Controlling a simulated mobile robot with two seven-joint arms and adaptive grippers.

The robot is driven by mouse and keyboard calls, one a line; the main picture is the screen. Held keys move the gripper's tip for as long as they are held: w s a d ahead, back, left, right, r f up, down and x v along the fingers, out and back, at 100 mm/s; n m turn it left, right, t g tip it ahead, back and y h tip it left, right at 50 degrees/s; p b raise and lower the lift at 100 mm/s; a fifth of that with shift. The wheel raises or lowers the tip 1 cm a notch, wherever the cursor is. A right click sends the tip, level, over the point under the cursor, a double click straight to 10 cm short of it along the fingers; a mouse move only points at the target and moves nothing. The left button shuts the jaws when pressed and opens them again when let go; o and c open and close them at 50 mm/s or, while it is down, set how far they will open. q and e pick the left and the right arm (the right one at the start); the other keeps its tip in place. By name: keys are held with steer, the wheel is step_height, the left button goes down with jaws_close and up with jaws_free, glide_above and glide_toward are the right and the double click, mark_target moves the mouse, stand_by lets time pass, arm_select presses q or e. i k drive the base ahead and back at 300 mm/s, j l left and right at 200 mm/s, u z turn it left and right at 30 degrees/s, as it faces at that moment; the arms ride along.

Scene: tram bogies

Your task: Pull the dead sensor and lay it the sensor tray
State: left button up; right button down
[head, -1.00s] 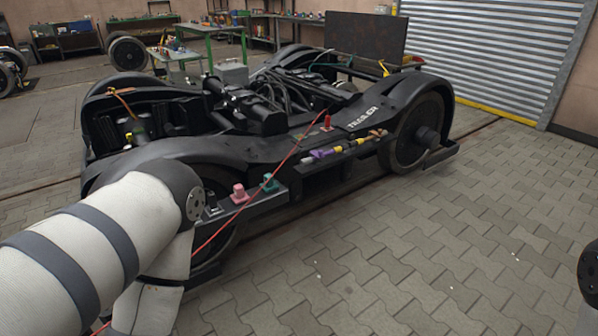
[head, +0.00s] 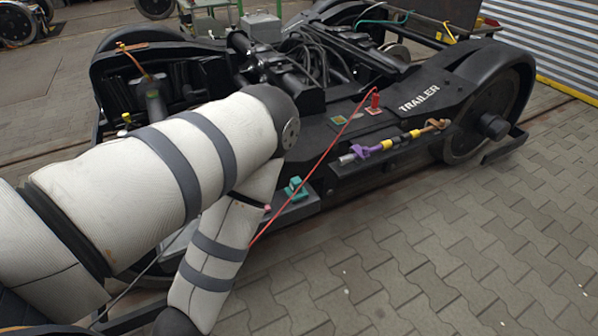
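On the black TRAILER bogie (head: 330,150), a red plug-like part (head: 374,102) stands upright on the frame, with a red cable (head: 318,170) running down to behind my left arm. A teal block (head: 296,187) sits on a low dark ledge (head: 305,208) at the bogie's side. A pink block (head: 267,208) beside it is mostly hidden by my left forearm. No label shows which part is the dead sensor, and I cannot make out a sensor tray for certain. My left gripper is below the picture; only the arm shows. My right gripper is out of view.
A purple connector (head: 372,150) with yellow-banded fittings (head: 412,134) lies along the bogie's side. A wheel (head: 490,105) stands at its right end. A grey box (head: 261,27) and green table (head: 205,8) are behind. The paved floor (head: 440,260) at right is clear.

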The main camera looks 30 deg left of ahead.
mark_target(295, 182)
steer(key=i+j+z, duration=0.1)
steer(key=j, duration=0.5)
steer(key=i+j+z, duration=0.1)
steer(key=j, duration=0.55)
steer(key=i+j+z, duration=0.1)
steer(key=j, duration=0.5)
steer(key=i+j, duration=0.15)
steer(key=i, duration=0.3)
